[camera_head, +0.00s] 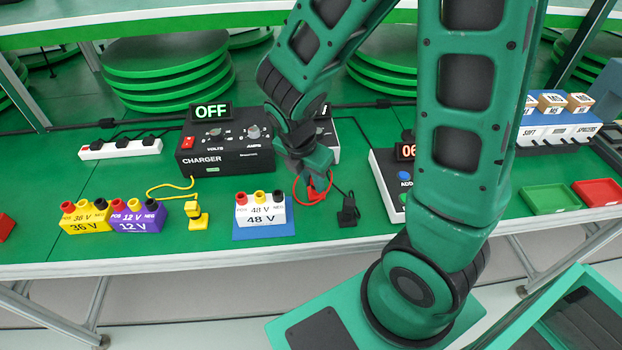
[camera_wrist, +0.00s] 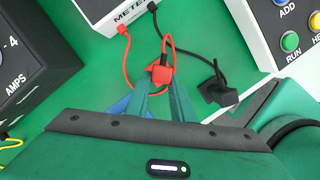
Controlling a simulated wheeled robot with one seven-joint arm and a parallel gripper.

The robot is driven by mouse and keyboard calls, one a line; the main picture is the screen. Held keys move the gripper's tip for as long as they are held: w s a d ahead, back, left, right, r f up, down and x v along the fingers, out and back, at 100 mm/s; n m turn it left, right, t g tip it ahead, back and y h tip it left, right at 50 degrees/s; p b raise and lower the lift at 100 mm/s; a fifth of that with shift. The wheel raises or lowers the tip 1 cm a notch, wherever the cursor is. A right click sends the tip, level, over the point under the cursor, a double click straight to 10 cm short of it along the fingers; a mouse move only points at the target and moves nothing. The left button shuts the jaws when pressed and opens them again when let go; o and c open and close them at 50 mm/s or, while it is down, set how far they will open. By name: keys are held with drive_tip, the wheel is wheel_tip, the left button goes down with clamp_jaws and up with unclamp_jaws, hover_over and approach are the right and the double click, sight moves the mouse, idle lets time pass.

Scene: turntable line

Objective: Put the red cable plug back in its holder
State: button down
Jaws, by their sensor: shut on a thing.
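The red cable plug (camera_head: 313,191) is between the fingertips of my gripper (camera_head: 312,176), above the bench just right of the 48 V block. In the wrist view my gripper (camera_wrist: 158,88) is closed on the plug (camera_wrist: 161,74), and its red cable (camera_wrist: 126,62) loops back to the meter. A black plug in a black stand (camera_head: 348,212) is to the right of my gripper, and also shows in the wrist view (camera_wrist: 219,92).
The white 48 V block (camera_head: 262,215) stands on a blue mat (camera_head: 240,234) left of my gripper. A yellow plug and stand (camera_head: 195,215) are farther left. The charger (camera_head: 215,158), reading OFF, is behind. Red and black cables cross the green bench.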

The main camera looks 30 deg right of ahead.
idle(0.3)
drive_tip(key=c, duration=1.5)
unclamp_jaws()
drive_tip(key=shift+o, duration=0.2)
wheel_tip(320, 180, up, 7)
drive_tip(key=shift+r, duration=0.2)
